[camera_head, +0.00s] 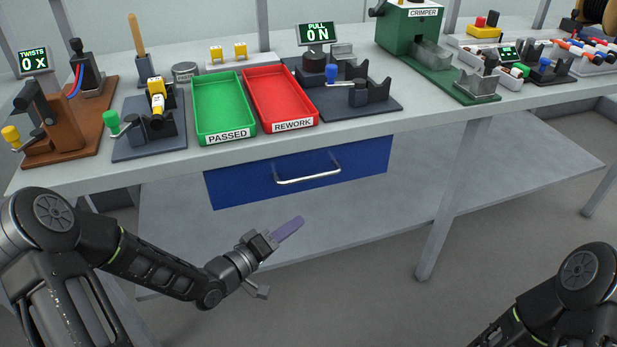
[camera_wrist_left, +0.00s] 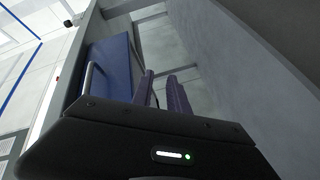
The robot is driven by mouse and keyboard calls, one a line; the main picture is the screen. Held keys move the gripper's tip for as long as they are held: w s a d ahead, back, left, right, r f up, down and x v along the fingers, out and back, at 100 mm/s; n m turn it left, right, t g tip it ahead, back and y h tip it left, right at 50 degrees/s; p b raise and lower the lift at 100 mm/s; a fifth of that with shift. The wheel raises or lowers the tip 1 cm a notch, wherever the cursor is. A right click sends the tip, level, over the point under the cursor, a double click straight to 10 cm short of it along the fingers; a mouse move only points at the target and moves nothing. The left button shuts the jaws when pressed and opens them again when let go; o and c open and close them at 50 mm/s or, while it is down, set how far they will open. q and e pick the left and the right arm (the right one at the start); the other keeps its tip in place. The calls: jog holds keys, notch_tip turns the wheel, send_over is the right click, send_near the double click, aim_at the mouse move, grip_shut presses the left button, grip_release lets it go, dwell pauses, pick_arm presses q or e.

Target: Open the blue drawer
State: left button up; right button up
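The blue drawer (camera_head: 235,186) hangs under the front of the workbench, with its front close under the bench edge, and it looks closed. Its silver bar handle (camera_head: 308,178) runs across the front. My left gripper (camera_head: 290,229) is below and in front of the drawer, apart from the handle. In the left wrist view, the drawer (camera_wrist_left: 115,70) and its handle (camera_wrist_left: 88,77) lie left of the purple fingers (camera_wrist_left: 160,92). A gap shows between the fingers, and nothing is between them. My right gripper is out of view; only part of the right arm shows at lower right.
The workbench top (camera_head: 215,158) carries a green PASSED tray (camera_head: 198,110), a red REWORK tray (camera_head: 310,118) and several fixtures. A lower shelf (camera_head: 380,210) lies behind my left gripper. A bench leg (camera_head: 455,190) stands right of the drawer. The space before the drawer is clear.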

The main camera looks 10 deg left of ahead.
aim_at(308, 178)
pick_arm(q)
notch_tip(308, 178, up, 11)
jog(key=s+a+m+t+h, duration=0.1)
jog(key=s+m+h, duration=0.1)
jog(key=h, duration=0.2)
jog(key=shift+a+r+h, duration=0.2)
jog(key=shift+a+h, duration=0.05)
jog(key=shift+h, duration=0.05)
jog(key=shift+w, duration=0.1)
jog(key=b+x, duration=0.1)
jog(key=x, duration=0.6)
jog(key=shift+w+d, duration=0.25)
jog(key=shift+w, duration=0.05)
jog(key=shift+c, duration=0.4)
grip_shut()
